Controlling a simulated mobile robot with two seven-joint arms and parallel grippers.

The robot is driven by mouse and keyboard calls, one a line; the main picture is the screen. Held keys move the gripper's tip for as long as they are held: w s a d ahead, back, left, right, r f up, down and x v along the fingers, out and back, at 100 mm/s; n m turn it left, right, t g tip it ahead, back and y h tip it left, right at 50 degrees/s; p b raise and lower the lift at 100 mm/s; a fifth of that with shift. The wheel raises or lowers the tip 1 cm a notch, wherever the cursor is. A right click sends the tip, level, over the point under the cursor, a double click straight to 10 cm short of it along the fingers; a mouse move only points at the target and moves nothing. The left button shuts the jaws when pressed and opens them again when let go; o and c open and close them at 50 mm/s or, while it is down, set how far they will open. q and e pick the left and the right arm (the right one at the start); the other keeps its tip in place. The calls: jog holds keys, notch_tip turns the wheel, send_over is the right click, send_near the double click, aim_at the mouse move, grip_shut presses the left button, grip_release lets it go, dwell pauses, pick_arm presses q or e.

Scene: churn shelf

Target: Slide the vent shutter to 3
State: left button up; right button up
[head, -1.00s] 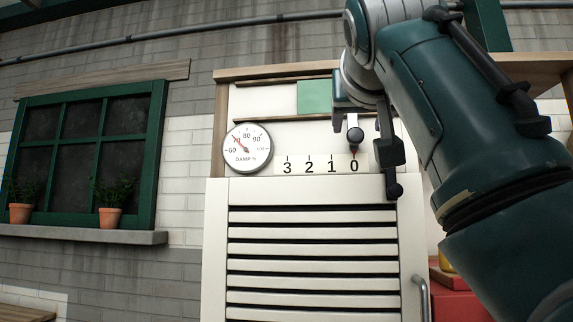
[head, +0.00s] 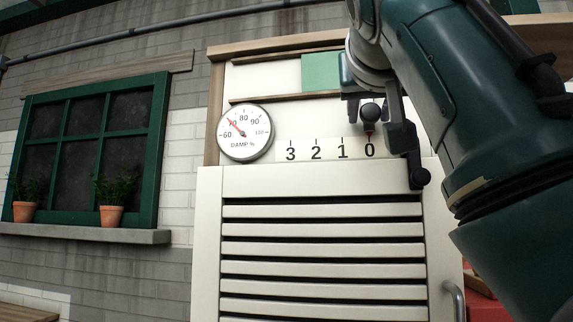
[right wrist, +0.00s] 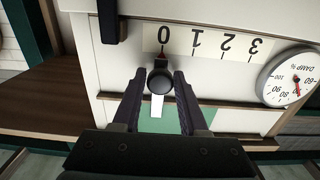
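The vent shutter's dark round knob (head: 370,112) sits above the 0 of the number strip (head: 329,149), its red pointer at 0. The strip reads 3, 2, 1, 0 from left to right in the head view. A green panel (head: 320,72) shows up and left of the knob. My right gripper (head: 378,122) is at the knob. In the right wrist view the knob (right wrist: 160,81) lies between the two open fingers (right wrist: 159,76), with narrow gaps visible on both sides. My left gripper is not in view.
A round damp gauge (head: 245,133) is left of the strip, its needle near 70. The slatted cabinet front (head: 322,210) with a metal handle (head: 455,300) is below. Wooden rails (head: 285,97) run above. A green-framed window (head: 85,150) is farther left.

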grip_shut()
jog(key=shift+d, duration=0.1)
dwell(0.9)
